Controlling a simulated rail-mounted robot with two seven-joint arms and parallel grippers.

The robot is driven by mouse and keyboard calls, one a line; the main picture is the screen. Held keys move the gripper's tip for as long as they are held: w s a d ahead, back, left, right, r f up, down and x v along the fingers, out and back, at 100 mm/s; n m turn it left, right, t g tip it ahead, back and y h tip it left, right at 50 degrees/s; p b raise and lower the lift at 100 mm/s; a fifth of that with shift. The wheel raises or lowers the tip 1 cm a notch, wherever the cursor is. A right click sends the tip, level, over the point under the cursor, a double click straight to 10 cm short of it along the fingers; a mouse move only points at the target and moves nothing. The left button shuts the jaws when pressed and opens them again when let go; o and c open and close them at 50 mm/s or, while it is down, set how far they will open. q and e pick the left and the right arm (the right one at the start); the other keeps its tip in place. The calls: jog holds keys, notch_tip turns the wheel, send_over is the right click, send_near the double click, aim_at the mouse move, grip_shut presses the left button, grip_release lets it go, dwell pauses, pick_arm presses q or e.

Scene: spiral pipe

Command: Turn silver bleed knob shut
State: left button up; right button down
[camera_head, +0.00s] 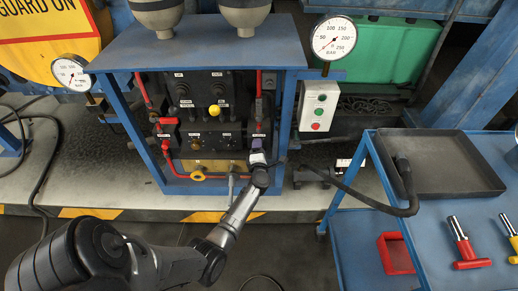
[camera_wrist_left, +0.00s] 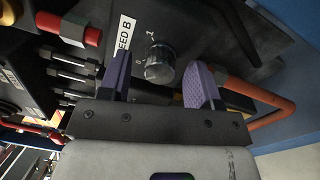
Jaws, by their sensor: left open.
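The silver bleed knob (camera_wrist_left: 160,62) shows in the left wrist view on a dark panel, beside a white label ending in "EED B" and marks 0 and 1. I cannot clearly tell which mark it points to. My left gripper (camera_head: 257,152) is at the lower right of the blue-framed panel in the head view, where it hides the knob. In the left wrist view its two purple-padded fingers (camera_wrist_left: 161,78) are open, one on each side of the knob in the picture, with visible gaps. Whether the fingertips reach its depth is unclear. My right gripper is not in view.
A yellow knob (camera_head: 214,110) and red pipes (camera_head: 259,82) are close by on the panel. An orange-red pipe (camera_wrist_left: 258,92) runs right of my fingers in the wrist view. A button box (camera_head: 318,106) and a blue cart (camera_head: 455,222) stand to the right.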

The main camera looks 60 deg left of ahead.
pick_arm(q)
jog(key=p+v, duration=0.4)
jog(key=v, duration=0.9)
jog(key=shift+s+d+p, duration=0.2)
jog(key=shift+d+p, duration=0.15)
jog(key=shift+p, duration=0.05)
